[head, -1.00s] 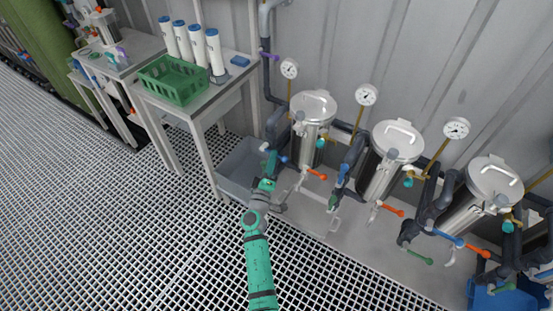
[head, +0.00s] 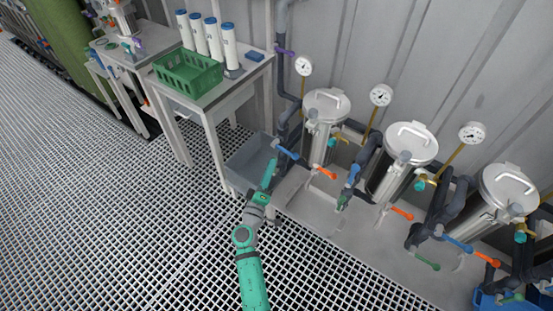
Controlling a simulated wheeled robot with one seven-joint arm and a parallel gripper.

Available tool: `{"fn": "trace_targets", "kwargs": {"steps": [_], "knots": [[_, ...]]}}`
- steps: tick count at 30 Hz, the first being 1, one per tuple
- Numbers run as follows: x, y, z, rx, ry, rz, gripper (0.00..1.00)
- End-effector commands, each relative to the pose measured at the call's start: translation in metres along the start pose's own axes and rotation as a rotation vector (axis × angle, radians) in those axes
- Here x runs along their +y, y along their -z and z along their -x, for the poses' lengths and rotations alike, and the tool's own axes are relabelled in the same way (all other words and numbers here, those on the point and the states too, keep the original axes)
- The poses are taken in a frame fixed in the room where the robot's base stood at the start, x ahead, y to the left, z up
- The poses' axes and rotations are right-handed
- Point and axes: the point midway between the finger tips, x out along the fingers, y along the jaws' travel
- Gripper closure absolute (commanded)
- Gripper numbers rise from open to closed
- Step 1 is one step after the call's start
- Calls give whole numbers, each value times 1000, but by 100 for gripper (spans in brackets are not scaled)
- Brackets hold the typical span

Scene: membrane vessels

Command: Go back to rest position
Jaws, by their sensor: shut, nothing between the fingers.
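My green arm reaches up from the bottom of the head view. My gripper (head: 271,168) is at its far end, beside the grey bin (head: 248,160) and to the left of the first steel vessel (head: 322,125). The gripper looks closed, with nothing seen in it. It is small in the picture, and its fingertips lie near a blue valve handle (head: 287,153); I cannot tell whether they touch it.
Several steel vessels with gauges (head: 380,95) stand along the wall on a grey platform (head: 310,215), with blue, orange and green valve handles. A table (head: 225,90) at the upper left bears a green crate (head: 187,76) and white cartridges. The grating floor (head: 110,220) at left is clear.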

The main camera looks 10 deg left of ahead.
Motion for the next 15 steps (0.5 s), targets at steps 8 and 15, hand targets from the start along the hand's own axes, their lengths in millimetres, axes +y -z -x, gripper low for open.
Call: {"fn": "trace_targets", "kwargs": {"steps": [8, 15], "knots": [[-3, 3, 10, 1, -1, 0, 100], [-14, -13, 27, -11, 43, -27, 100]]}}
